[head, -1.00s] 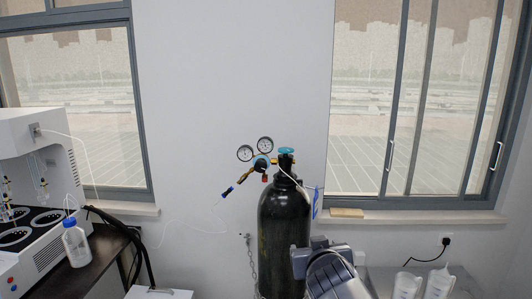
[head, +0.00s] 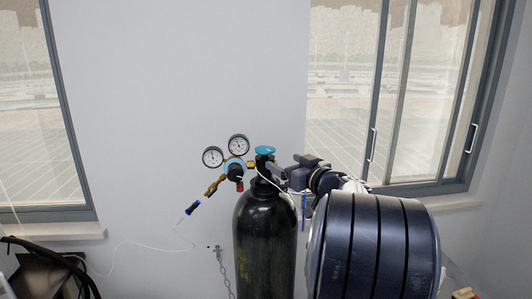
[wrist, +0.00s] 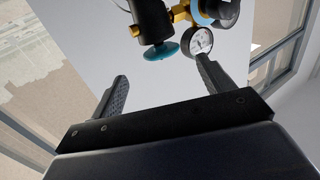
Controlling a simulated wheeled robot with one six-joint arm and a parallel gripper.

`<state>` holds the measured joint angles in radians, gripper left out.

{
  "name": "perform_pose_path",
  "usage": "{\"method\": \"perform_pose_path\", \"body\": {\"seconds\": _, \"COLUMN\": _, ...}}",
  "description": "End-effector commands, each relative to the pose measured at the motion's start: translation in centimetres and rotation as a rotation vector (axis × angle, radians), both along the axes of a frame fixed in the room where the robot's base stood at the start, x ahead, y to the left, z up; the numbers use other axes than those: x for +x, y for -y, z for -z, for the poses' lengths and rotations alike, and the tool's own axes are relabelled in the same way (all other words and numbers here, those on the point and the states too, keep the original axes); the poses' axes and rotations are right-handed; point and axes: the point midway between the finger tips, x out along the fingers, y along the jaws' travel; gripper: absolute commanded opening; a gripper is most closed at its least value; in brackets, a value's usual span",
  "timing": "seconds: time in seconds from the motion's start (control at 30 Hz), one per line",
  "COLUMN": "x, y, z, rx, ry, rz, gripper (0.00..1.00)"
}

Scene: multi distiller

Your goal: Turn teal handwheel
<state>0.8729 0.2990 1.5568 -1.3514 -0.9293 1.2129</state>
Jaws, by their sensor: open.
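The teal handwheel (head: 265,150) sits on the valve at the top of a tall black gas cylinder (head: 265,240). In the wrist view the teal handwheel (wrist: 162,51) shows just beyond and between my fingertips, apart from them. My gripper (head: 284,166) is at the right of the valve, close to it, a little below the wheel's level in the head view. In the wrist view my gripper (wrist: 162,72) has its two dark fingers spread wide with nothing between them.
A thin white tube runs across the valve. A chain (head: 224,270) hangs beside the cylinder. Windows flank the wall.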

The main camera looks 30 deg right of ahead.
Motion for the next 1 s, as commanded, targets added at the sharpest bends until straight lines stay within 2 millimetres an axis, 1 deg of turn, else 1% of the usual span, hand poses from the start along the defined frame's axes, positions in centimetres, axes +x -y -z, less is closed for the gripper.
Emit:
{"method": "perform_pose_path", "body": {"seconds": 0.03, "x": 1.2, "y": -0.1, "z": -0.2, "rx": 0.002, "ry": -0.001, "rz": -0.005, "gripper": 0.76}}
{"method": "perform_pose_path", "body": {"seconds": 0.2, "x": 4.5, "y": -0.2, "z": -0.2, "rx": 0.001, "ry": 0.000, "rz": -0.003, "gripper": 0.76}}
{"method": "perform_pose_path", "body": {"seconds": 0.3, "x": 6.1, "y": -0.3, "z": -0.1, "rx": 0.002, "ry": 0.000, "rz": -0.002, "gripper": 0.76}}
{"method": "perform_pose_path", "body": {"seconds": 0.4, "x": 7.2, "y": -0.2, "z": -0.1, "rx": 0.001, "ry": 0.000, "rz": -0.002, "gripper": 0.76}}
{"method": "perform_pose_path", "body": {"seconds": 0.6, "x": 8.2, "y": -0.2, "z": -0.1, "rx": 0.000, "ry": 0.001, "rz": 0.001, "gripper": 0.76}}
{"method": "perform_pose_path", "body": {"seconds": 0.83, "x": 8.2, "y": -0.2, "z": 0.0, "rx": 0.000, "ry": 0.001, "rz": 0.001, "gripper": 0.76}}
{"method": "perform_pose_path", "body": {"seconds": 1.0, "x": 8.2, "y": -0.2, "z": 0.0, "rx": 0.000, "ry": 0.001, "rz": 0.001, "gripper": 0.62}}
